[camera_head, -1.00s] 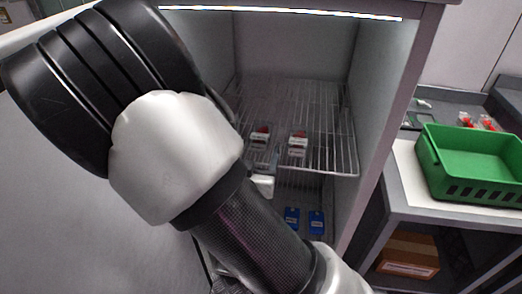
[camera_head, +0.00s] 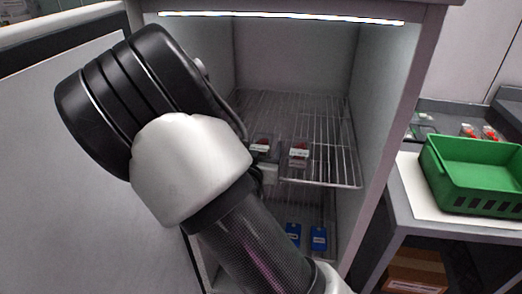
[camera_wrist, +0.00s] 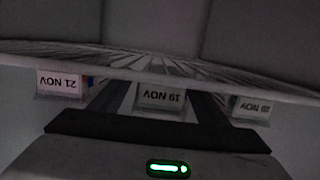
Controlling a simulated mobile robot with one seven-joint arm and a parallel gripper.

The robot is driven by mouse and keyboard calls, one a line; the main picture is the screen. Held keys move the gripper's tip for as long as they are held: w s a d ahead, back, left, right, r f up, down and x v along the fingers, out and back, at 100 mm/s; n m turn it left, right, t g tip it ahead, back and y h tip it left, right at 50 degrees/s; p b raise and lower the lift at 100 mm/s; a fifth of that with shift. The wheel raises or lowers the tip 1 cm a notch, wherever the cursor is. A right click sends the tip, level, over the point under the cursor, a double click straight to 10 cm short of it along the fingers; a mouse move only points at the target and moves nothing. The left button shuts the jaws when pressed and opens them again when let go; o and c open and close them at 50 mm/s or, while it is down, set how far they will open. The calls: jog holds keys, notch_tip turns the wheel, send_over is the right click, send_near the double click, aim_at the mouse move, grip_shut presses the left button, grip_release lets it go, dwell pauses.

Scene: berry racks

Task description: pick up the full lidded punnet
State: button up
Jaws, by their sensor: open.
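I cannot tell which is full or lidded. My arm crosses the head view and hides part of the shelf front. In the wrist view my gripper (camera_wrist: 160,90) is open, its dark fingers on either side of a label reading 19 NOV (camera_wrist: 162,97), upside down. Labels 21 NOV (camera_wrist: 59,84) and 20 NOV (camera_wrist: 253,107) flank it. I cannot tell whether the fingers touch anything.
Blue items (camera_head: 318,238) lie on a lower level under the wire shelf. The cabinet side wall (camera_head: 385,125) stands close on the right. A green crate (camera_head: 480,202) rests on the side bench, with a cardboard box (camera_head: 415,272) below.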

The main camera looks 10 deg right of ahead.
jog(key=c, duration=1.2)
jog(key=shift+r, duration=0.1)
